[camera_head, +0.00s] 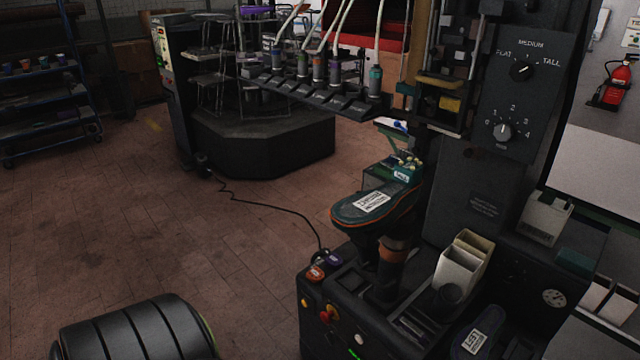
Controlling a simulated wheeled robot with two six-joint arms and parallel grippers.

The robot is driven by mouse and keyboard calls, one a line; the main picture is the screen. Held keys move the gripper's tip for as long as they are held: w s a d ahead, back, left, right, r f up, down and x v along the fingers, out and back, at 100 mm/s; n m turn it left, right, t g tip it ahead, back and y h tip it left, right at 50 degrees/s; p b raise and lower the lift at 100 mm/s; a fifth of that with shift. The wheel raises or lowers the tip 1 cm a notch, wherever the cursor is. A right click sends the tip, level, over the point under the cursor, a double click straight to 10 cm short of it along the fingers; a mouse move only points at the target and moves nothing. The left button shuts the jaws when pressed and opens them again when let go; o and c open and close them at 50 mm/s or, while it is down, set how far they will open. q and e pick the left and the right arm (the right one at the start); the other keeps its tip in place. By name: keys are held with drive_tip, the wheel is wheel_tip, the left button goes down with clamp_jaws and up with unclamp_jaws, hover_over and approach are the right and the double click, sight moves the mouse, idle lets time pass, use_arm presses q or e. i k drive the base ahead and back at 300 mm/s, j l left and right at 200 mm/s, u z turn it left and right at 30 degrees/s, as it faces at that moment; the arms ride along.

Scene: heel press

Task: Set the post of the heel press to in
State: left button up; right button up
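The heel press is the dark machine (465,195) at the right. Its post (390,272) stands upright on the base, with a brown-orange band around its upper part. A dark shoe-shaped piece (378,204) with a teal and orange edge and a white label sits on top of the post and points left, out from the column. I cannot tell from this view whether the post is at its in position. Neither of my grippers is in view.
The panel has an upper knob (521,71) and a lower numbered knob (503,133). Coloured buttons (326,314) sit on the base's front left. A cream open box (463,262) stands right of the post.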

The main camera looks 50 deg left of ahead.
sight(387, 293)
drive_tip(key=u, duration=1.25)
